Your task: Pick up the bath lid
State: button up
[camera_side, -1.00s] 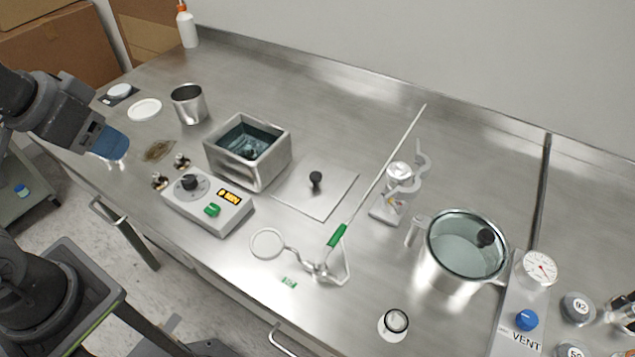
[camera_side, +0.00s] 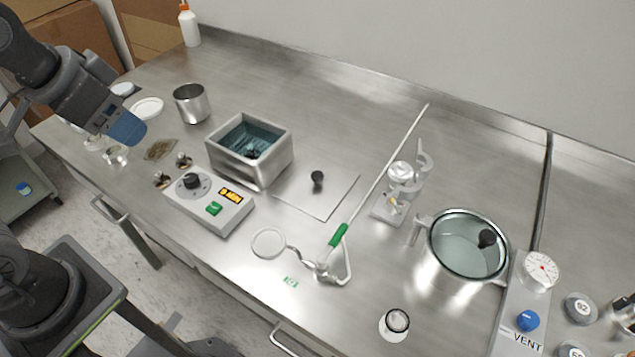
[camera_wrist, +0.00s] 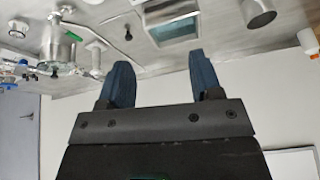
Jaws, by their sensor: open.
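The bath lid (camera_side: 335,196) is a thin square metal plate with a black knob (camera_side: 317,177). It lies flat on the steel bench, just right of the open water bath (camera_side: 283,165). In the wrist view the lid's knob (camera_wrist: 128,34) shows small near the top, left of the bath (camera_wrist: 150,37). My gripper (camera_side: 127,130) is above the bench's left end, well left of the lid and apart from it. In the wrist view its two blue fingers (camera_wrist: 162,80) are spread with nothing between them.
A control box (camera_side: 228,218) stands in front of the bath, and a steel beaker (camera_side: 191,106) behind it to the left. The back middle is clear.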

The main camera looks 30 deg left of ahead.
jog(key=w+d+m+g, duration=0.1)
jog(key=w+d+m, duration=0.2)
jog(key=w, duration=0.3)
jog(key=w+d+m+g, duration=0.1)
jog(key=w+d+m, duration=0.1)
jog(key=w+m, duration=0.3)
jog(key=m+g, duration=0.3)
jog(key=m, duration=0.5)
send_over(317, 174)
jog(key=f, duration=1.8)
jog(key=shift+s+d+f, duration=0.2)
jog(key=shift+d+f, duration=0.2)
jog(key=shift+w+a+f, duration=0.1)
jog(key=shift+a+f, duration=0.1)
jog(key=shift+f, duration=1.3)
jog(key=shift+w+a+f, duration=0.1)
jog(key=shift+a+f, duration=0.05)
jog(key=shift+f, duration=1.3)
jog(key=c, duration=1.1)
